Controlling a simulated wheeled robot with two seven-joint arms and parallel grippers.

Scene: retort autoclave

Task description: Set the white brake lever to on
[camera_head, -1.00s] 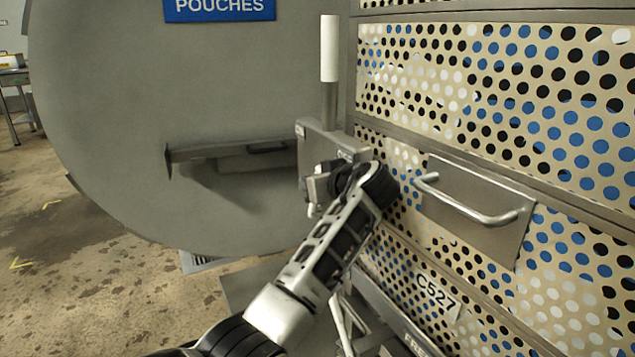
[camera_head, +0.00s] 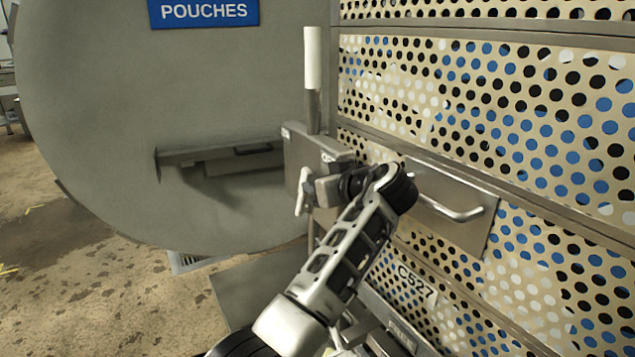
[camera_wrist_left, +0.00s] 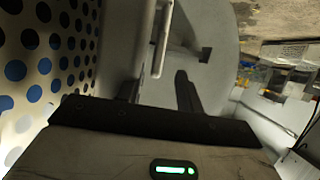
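The white brake lever (camera_head: 312,58) stands upright, its white grip on a grey metal stem rising from a grey box (camera_head: 318,152) beside the perforated panels. My left gripper (camera_head: 322,190) is at the lower front of this box, well below the white grip. In the left wrist view its two dark fingers (camera_wrist_left: 158,88) are apart with a gap between them. A pale bar (camera_wrist_left: 162,40) shows beyond that gap; I cannot tell whether it is the lever. No label for on is readable. My right gripper is not in view.
A large round grey door (camera_head: 120,110) with a blue POUCHES sign (camera_head: 204,12) fills the left. A perforated cart (camera_head: 520,110) with a metal drawer handle (camera_head: 450,205) stands close on the right. Open stained floor (camera_head: 90,290) lies at lower left.

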